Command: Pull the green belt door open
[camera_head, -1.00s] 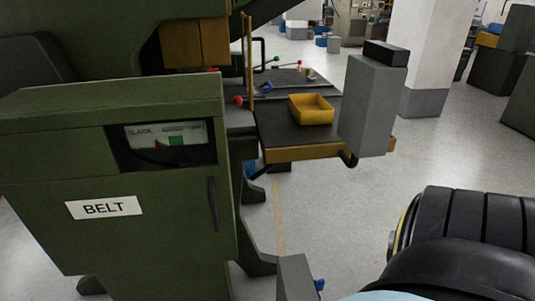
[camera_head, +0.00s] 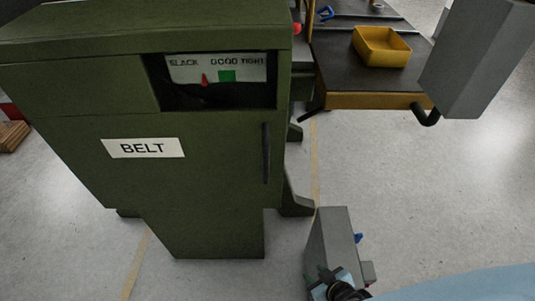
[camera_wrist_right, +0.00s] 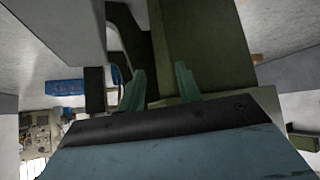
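The green belt door (camera_head: 190,185) is shut, with a white BELT label (camera_head: 143,148) and a black vertical bar handle (camera_head: 265,153) near its right edge. Above it, a window shows a gauge (camera_head: 217,70). My right gripper (camera_head: 325,276) shows small at the bottom of the head view, below and to the right of the handle and apart from it. In the right wrist view its two teal fingers (camera_wrist_right: 160,88) stand apart and look empty. A dark green surface (camera_wrist_right: 200,40) lies beyond them. My left gripper is not in view.
A grey box with a blue knob (camera_head: 333,243) stands right beside my right gripper. A larger grey box (camera_head: 478,60) hangs at upper right. A dark table with a yellow bin (camera_head: 381,47) is behind. Bare floor (camera_head: 430,180) lies to the right.

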